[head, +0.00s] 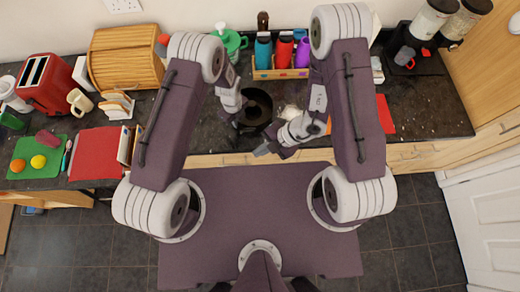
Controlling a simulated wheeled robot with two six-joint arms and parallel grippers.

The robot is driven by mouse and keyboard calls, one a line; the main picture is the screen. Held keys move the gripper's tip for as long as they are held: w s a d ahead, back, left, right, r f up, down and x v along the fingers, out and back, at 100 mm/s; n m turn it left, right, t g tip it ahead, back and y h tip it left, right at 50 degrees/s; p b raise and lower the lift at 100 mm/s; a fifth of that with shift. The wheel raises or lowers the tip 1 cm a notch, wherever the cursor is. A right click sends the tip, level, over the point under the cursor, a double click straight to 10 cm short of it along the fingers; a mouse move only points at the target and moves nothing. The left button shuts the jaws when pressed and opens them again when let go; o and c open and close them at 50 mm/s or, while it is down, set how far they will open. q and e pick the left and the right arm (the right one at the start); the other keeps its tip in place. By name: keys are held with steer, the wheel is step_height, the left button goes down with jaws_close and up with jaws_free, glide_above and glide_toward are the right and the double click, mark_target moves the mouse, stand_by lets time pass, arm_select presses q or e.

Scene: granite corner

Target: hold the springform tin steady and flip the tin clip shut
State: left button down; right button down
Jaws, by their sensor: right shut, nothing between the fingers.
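The springform tin (257,103) is a dark round tin on the granite worktop, near its front edge, between my two arms. My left gripper (237,124) is at the tin's left side, pointing down over the rim. It is too small and dark to tell whether its fingers are apart or touch the wall. My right gripper (262,151) is shut and empty, in front of the tin and a little to its right, near the worktop's front edge. It is apart from the tin. The tin clip cannot be made out at this size.
Behind the tin stands a wooden crate (281,74) of coloured bottles, with a green pot (232,42) to its left. A small pale item (291,112) lies right of the tin. A wooden bread bin (125,57) is at left.

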stand_by(0.3)
arm_select(q)
steer(key=c, duration=1.6)
jaws_free()
step_height(320, 180, up, 12)
steer(key=shift+r, duration=0.1)
